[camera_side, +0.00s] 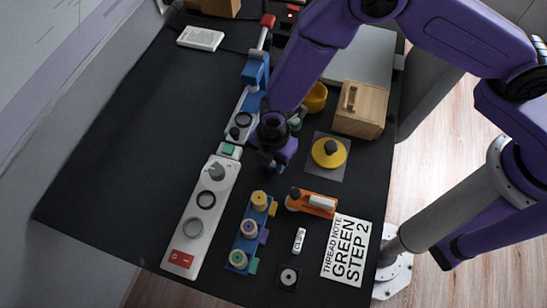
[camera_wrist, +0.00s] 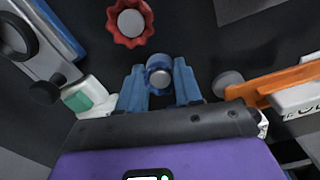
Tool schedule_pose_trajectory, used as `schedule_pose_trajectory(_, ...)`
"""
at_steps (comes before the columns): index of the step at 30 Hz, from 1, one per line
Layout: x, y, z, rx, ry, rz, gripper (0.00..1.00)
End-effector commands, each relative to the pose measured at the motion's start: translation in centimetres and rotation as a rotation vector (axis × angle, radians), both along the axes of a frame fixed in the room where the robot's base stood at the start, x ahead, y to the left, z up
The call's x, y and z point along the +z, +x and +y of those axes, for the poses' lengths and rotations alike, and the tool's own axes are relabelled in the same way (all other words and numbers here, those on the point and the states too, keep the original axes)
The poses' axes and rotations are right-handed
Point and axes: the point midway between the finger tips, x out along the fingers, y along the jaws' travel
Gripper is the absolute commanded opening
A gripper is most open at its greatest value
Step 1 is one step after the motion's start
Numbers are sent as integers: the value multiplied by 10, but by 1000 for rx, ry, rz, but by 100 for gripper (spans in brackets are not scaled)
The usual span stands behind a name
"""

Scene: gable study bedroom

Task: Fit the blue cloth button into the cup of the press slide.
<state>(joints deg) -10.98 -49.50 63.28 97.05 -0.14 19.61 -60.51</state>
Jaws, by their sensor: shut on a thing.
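My gripper (camera_side: 273,165) points down over the dark mat, just right of the press. In the wrist view its two blue fingers (camera_wrist: 159,90) are shut on the blue cloth button (camera_wrist: 158,66), a round blue piece with a grey centre. In the side view the button is hidden by my gripper. The blue press (camera_side: 254,74) with its red-ended lever stands behind and left of my gripper. Its pale slide (camera_side: 230,130) has a dark ring-shaped cup (camera_side: 243,119); the cup also shows at the upper left of the wrist view (camera_wrist: 14,38). The button is apart from the cup.
A red scalloped piece (camera_wrist: 130,22) lies ahead of my fingers. A white block with a green top (camera_side: 229,151) is close on the left. An orange tool (camera_side: 312,203), yellow disc (camera_side: 329,153), wooden box (camera_side: 360,109) and blue spool rack (camera_side: 249,240) stand around.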

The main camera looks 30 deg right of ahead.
Motion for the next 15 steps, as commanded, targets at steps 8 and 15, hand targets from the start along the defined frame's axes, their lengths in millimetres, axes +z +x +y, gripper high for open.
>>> schedule_pose_trajectory(8,-4,0,0,0,-1,0,47)
schedule_pose_trajectory(15,-4,0,0,0,-1,1,60)
